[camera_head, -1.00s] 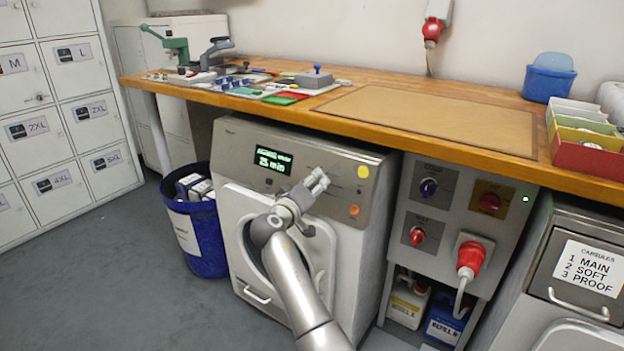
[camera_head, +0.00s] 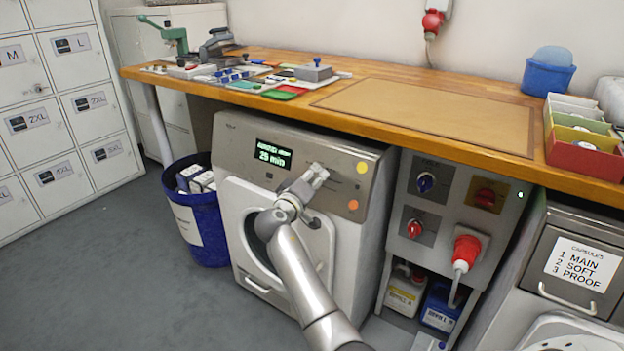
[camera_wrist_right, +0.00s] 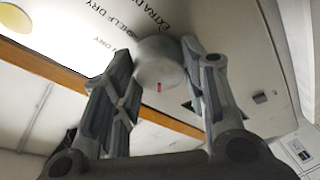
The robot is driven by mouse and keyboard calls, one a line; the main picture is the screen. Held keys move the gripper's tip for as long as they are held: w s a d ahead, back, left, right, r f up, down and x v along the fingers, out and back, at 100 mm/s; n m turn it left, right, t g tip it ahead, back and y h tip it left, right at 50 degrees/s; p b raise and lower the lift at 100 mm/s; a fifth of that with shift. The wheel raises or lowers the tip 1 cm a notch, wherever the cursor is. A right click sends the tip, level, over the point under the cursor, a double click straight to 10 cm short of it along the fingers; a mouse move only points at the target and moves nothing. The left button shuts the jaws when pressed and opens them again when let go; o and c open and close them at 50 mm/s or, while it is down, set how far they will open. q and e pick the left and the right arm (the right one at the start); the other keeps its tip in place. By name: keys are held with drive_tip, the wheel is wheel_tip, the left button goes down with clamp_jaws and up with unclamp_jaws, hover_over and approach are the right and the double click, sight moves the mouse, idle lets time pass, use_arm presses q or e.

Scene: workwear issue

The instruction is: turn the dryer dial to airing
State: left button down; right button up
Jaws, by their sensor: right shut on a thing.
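The dryer (camera_head: 345,240) is a light front-loading machine under the wooden bench, with a grey control panel along its top. Its lit display (camera_head: 273,156) reads 25 min, with an upper line too small to read surely. In the right wrist view, the round pale dial (camera_wrist_right: 158,62) with a small red mark sits between my fingers. Printed labels beside it include SHELF DRY and EXTRA D, partly cut off. My right gripper (camera_head: 317,175) is shut on the dial, which it hides in the head view. My left gripper is not in view.
A blue bin (camera_head: 204,222) stands left of the dryer. Right of it is a switch panel (camera_head: 452,205) with knobs and a red plug (camera_head: 466,250). The bench (camera_head: 410,130) overhangs the dryer's top. Open floor lies at front left.

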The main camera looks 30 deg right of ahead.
drive_tip(key=o, duration=1)
drive_tip(key=v, duration=1.2)
